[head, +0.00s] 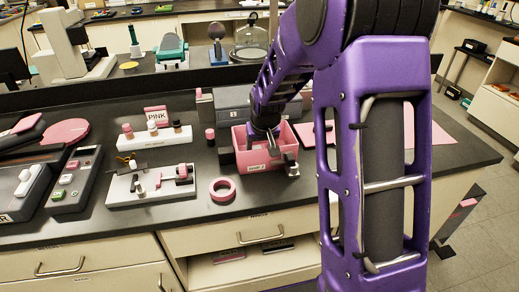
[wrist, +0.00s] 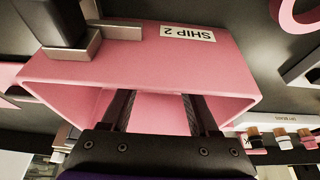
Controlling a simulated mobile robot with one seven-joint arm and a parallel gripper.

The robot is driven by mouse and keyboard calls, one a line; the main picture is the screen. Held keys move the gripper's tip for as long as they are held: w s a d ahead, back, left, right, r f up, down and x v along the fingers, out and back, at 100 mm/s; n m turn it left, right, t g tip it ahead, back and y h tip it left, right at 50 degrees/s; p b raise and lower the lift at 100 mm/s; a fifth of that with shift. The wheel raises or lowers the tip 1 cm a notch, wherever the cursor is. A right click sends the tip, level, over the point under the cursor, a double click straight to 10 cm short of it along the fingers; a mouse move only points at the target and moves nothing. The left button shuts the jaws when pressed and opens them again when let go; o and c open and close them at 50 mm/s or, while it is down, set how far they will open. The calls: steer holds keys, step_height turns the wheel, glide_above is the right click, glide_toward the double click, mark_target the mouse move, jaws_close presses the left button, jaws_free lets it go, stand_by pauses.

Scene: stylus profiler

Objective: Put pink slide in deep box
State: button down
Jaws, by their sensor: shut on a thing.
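A deep-sided pink box (head: 241,157) stands on the dark bench, with a "SHIP 2" label on its front wall. It fills much of the wrist view (wrist: 75,97). My gripper (head: 272,147) reaches down into the box from above. In the wrist view both dark fingers (wrist: 158,103) are inside the box walls, apart from each other. A pink surface (wrist: 160,120) shows between them and seems to be the pink slide in their grip. Its outline blends with the pink box, and I cannot tell whether it touches the floor.
A black and metal fixture (head: 291,166) stands at the box's front right corner. A pink tape roll (head: 222,189) lies to the left, beside a white device (head: 150,187). A pink mat (head: 425,130) lies to the right.

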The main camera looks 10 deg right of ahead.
steer(key=shift+f, duration=0.15)
steer(key=shift+c, duration=0.7)
jaws_free()
steer(key=shift+r, duration=0.35)
steer(key=p+v, duration=0.1)
steer(key=v, duration=1)
steer(key=shift+s+r, duration=0.15)
steer(key=shift+r, duration=0.2)
